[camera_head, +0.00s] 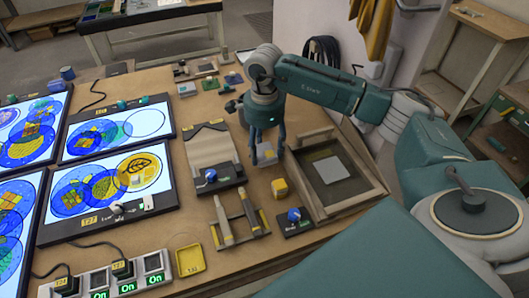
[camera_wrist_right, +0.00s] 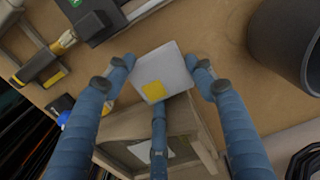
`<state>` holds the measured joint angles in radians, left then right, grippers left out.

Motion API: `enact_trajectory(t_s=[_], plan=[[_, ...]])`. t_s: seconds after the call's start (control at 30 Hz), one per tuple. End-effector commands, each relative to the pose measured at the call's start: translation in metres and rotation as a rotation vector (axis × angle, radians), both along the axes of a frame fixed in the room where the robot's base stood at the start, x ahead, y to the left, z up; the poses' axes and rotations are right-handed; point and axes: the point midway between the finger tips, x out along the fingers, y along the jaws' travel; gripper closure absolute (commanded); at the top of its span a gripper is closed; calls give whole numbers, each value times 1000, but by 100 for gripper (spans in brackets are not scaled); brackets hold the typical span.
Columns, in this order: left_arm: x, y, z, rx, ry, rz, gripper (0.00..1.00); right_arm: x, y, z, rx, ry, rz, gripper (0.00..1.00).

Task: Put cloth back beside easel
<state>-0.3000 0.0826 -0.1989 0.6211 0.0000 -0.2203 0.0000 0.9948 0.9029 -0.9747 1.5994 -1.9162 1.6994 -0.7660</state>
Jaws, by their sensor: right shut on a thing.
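The cloth (camera_head: 267,155) looks like a small grey square. In the right wrist view the cloth (camera_wrist_right: 175,65) shows a yellow patch on one side. My right gripper (camera_head: 266,148) points down over the middle of the table with its fingers around the cloth. In the right wrist view its blue fingers (camera_wrist_right: 158,80) close on the cloth from several sides. Whether the cloth touches the table is hard to tell. I cannot tell for sure which thing is the easel; lit panels (camera_head: 150,128) with blue glass designs stand at the left. My left gripper is not in view.
A wooden frame (camera_head: 369,183) with a grey pane lies just right of the gripper. A yellow block (camera_head: 279,188), a blue-knobbed device (camera_head: 294,221) and a tool rack (camera_head: 238,222) are nearer. A yellow tray (camera_head: 190,261) is at the front. Bare wood shows left of the gripper.

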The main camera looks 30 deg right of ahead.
Motion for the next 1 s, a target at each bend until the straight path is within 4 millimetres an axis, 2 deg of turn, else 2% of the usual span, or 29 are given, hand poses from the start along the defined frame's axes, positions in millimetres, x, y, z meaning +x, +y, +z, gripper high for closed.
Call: enact_trajectory(t_s=[0.1, 0.2, 0.57, 0.6, 0.7, 1.0], plan=[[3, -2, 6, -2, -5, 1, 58, -1, 1, -18, 1, 4, -1, 70], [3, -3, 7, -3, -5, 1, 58, 0, 0, -25, 0, 1, -1, 70], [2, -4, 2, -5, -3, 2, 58, 0, 0, -31, 0, 0, 0, 70], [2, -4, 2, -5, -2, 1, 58, 0, 0, -31, 0, 0, 0, 43], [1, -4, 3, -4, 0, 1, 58, 0, 0, -30, 0, 1, 0, 27], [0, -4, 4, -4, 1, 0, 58, 0, 0, -28, 0, 1, 0, 27]])
